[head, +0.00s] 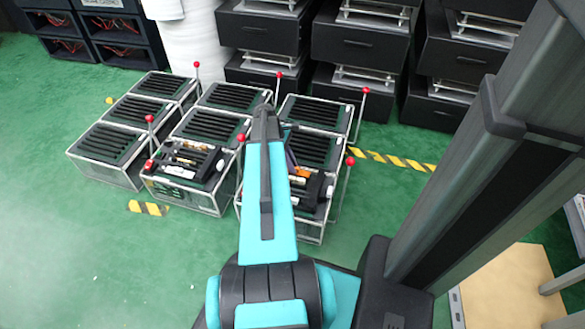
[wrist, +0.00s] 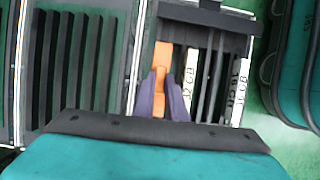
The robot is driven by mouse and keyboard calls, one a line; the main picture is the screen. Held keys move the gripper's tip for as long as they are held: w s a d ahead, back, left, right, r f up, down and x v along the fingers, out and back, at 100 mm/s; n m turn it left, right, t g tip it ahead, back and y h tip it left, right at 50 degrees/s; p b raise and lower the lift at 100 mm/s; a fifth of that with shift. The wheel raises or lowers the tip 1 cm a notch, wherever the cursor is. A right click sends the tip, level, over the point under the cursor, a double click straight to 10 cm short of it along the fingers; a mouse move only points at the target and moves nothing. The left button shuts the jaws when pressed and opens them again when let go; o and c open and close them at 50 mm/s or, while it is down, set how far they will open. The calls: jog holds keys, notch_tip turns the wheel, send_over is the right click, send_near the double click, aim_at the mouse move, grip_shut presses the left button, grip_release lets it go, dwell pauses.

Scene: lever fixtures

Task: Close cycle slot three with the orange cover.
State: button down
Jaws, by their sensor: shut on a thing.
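The orange cover (wrist: 162,55) is a narrow orange piece at the centre of the wrist view. My gripper (wrist: 160,92) has its two dark purple fingers on either side of it and is shut on it. The cover lies along a slot in the slotted fixture (wrist: 205,15), beside white strips (wrist: 185,65) marked "32 GB". In the head view a bit of the orange cover (head: 301,172) shows in the front right fixture (head: 312,208), just right of my arm. My arm hides most of the gripper there. No slot number is readable, so I cannot tell which slot is three.
Several clear-sided boxes with black slatted tops (head: 154,108) stand close together on the green floor, with upright red-knobbed levers (head: 365,90) among them. Black drawer units (head: 360,42) stand behind. Yellow-black tape (head: 148,208) marks the floor. The floor at left is clear.

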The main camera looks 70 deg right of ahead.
aim_at(297, 168)
jog(key=shift+r, duration=0.15)
jog(key=shift+r+p, duration=0.6)
jog(key=shift+r, duration=0.25)
jog(key=shift+r+p, duration=0.55)
jog(key=shift+r, duration=0.4)
jog(key=w+a+p, duration=0.1)
jog(key=w+a, duration=0.2)
jog(key=w, duration=0.1)
jog(key=w+a+p, duration=0.2)
jog(key=w, duration=0.3)
jog(key=w+a+r+p, duration=0.1)
jog(key=w+a, duration=0.2)
jog(key=w, duration=0.1)
jog(key=shift+w+a, duration=0.3)
